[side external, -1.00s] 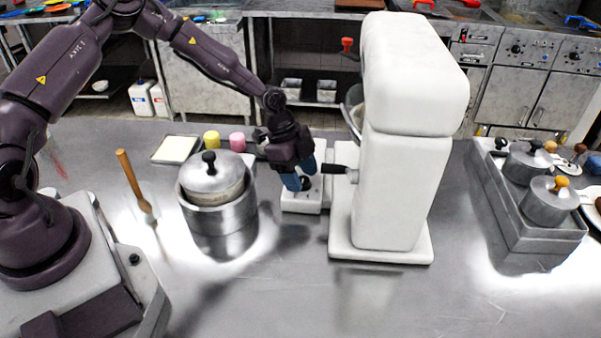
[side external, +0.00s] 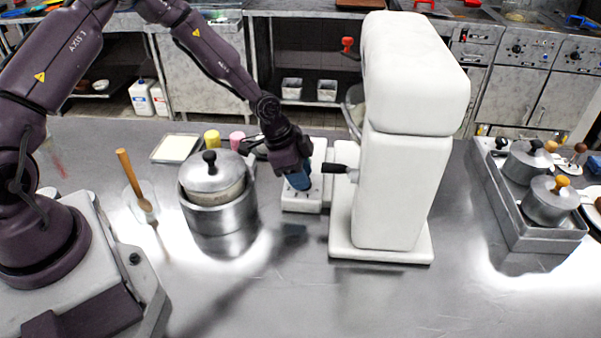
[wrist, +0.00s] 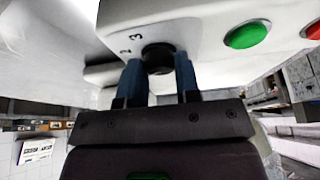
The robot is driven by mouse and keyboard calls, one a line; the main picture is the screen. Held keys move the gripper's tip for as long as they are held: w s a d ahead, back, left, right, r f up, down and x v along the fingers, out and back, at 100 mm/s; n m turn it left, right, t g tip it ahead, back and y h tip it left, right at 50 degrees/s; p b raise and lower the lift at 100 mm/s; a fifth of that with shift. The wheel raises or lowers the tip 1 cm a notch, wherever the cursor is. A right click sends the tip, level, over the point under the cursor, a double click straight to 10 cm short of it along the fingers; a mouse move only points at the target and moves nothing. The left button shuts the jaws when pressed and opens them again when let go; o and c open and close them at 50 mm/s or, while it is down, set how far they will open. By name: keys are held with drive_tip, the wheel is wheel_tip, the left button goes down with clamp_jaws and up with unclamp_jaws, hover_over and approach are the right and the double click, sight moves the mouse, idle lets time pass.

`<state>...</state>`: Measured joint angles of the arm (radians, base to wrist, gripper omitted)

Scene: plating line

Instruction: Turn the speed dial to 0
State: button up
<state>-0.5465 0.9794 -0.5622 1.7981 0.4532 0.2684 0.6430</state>
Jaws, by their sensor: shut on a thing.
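The speed dial (wrist: 158,57) is a black round knob on a white control box, with the printed numbers 2 and 3 beside it in the wrist view. My gripper (wrist: 160,72) has a blue finger on each side of the dial and is shut on it. In the side view my gripper (side external: 299,184) reaches down onto the white control box (side external: 303,202), and its fingers hide the dial. The other numbers and the dial's pointer cannot be made out.
The white mixer (side external: 405,190) with a black lever (side external: 336,169) stands close right of the box. A lidded steel pot (side external: 212,184) stands to the left. Green (wrist: 247,35) and red (wrist: 314,30) buttons sit beside the dial.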

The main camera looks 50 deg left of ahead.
drive_tip(key=o, duration=0.9)
drive_tip(key=v, duration=1.3)
drive_tip(key=shift+d, duration=0.15)
